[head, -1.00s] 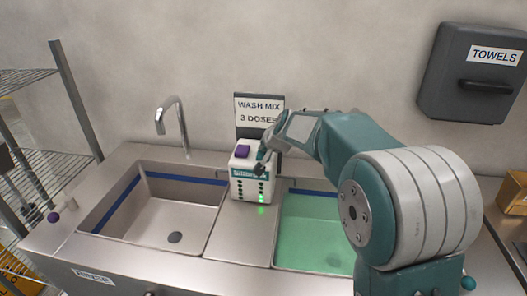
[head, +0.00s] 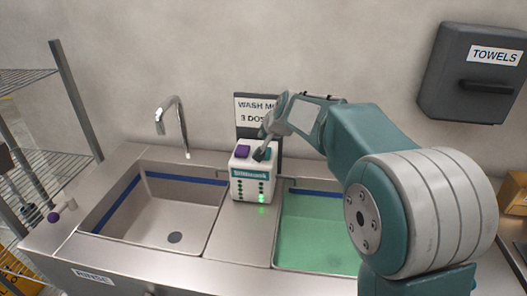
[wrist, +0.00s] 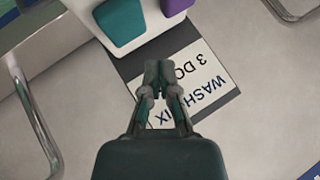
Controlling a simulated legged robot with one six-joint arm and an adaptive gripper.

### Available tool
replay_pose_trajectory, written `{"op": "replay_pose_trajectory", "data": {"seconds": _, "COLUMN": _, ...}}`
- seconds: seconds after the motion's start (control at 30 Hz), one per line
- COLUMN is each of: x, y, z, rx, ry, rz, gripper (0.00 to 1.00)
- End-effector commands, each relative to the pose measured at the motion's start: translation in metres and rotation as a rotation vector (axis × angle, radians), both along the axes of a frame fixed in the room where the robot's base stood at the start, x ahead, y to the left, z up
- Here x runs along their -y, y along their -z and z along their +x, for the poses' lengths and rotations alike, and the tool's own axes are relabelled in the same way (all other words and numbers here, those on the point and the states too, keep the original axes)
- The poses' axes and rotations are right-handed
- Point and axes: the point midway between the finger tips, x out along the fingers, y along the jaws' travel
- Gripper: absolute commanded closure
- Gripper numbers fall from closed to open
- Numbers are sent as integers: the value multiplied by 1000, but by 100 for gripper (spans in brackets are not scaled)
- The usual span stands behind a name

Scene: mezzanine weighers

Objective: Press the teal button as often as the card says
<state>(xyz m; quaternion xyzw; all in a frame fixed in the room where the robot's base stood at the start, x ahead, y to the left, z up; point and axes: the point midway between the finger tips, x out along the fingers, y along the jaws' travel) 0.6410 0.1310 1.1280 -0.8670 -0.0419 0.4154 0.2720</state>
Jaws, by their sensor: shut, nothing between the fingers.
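A white dispenser box (head: 239,188) stands between the two sinks, with a purple button (head: 242,151) and a teal button (head: 267,153) on top. The wrist view shows the teal button (wrist: 119,22) and part of the purple button (wrist: 176,5). My gripper (head: 260,155) is shut and empty, its tips at the teal button in the head view. In the wrist view my gripper (wrist: 158,68) appears beside the teal button; I cannot tell whether it touches. The card (head: 246,105) behind reads "WASH MIX 3 DOSES", partly hidden now by my gripper.
An empty sink (head: 150,215) marked RINSE is at left with a faucet (head: 160,120). A sink of green liquid (head: 310,240) is at right. A towel dispenser (head: 440,85) hangs at upper right. A wire shelf (head: 40,160) stands at left. A green light (head: 262,197) glows on the box.

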Motion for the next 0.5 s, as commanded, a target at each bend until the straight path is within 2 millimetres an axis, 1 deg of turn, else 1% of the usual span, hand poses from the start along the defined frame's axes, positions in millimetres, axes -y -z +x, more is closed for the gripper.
{"op": "replay_pose_trajectory", "data": {"seconds": 0.03, "x": 0, "y": -5, "z": 0, "rx": 2, "ry": -1, "rz": 0, "gripper": 100}}
{"op": "replay_pose_trajectory", "data": {"seconds": 0.23, "x": 0, "y": -22, "z": 0, "rx": 2, "ry": -1, "rz": 0, "gripper": 100}}
{"op": "replay_pose_trajectory", "data": {"seconds": 0.33, "x": 0, "y": -26, "z": 0, "rx": 1, "ry": 1, "rz": 0, "gripper": 100}}
{"op": "replay_pose_trajectory", "data": {"seconds": 0.5, "x": 0, "y": -26, "z": 0, "rx": 0, "ry": 0, "rz": 0, "gripper": 100}}
